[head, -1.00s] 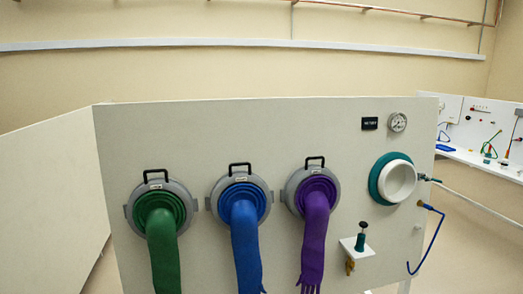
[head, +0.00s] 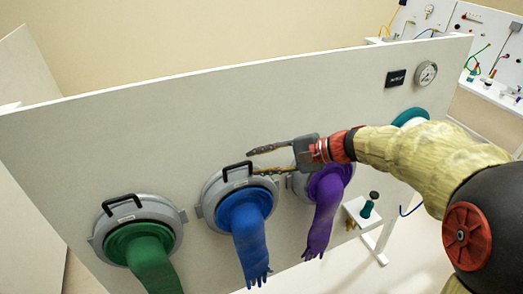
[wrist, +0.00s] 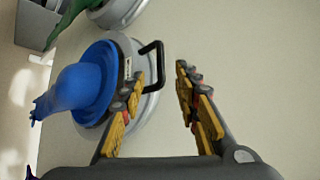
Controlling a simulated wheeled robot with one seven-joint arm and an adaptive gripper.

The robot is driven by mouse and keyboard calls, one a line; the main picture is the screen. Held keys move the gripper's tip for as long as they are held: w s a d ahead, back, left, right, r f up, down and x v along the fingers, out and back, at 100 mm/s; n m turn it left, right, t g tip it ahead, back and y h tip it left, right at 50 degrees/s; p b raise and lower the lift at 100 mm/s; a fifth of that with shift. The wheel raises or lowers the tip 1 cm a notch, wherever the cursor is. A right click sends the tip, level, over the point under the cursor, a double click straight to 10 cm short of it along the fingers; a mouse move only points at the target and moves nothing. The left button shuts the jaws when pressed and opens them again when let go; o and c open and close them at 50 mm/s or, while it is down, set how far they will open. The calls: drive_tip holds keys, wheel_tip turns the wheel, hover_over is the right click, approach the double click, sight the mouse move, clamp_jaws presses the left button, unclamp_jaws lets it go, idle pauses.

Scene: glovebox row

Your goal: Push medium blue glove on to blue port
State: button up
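The blue glove (head: 250,228) hangs from the middle port on the panel, with its ribbed cuff against the grey port ring (head: 209,199). In the wrist view the glove (wrist: 75,90) is at the left, its cuff on the grey ring (wrist: 146,105) with a black handle (wrist: 153,62). My gripper (head: 250,162) is open and empty, near the upper right of the blue port. In the wrist view its fingers (wrist: 157,92) are spread, the left one overlapping the ring's edge; whether they touch it I cannot tell.
A green glove (head: 147,256) hangs at the left port and a purple glove (head: 322,205) at the right port, partly behind my gripper. A small shelf with a teal-bodied valve (head: 368,206), a gauge (head: 426,73) and a teal-ringed port (head: 410,117) are farther right. The panel above the ports is clear.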

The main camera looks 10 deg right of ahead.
sight(241, 165)
drive_tip(key=shift+p+x, duration=0.35)
drive_tip(key=shift+x, duration=3.45)
drive_tip(key=shift+s+r, duration=0.1)
drive_tip(key=shift+c, duration=1.4)
clamp_jaws()
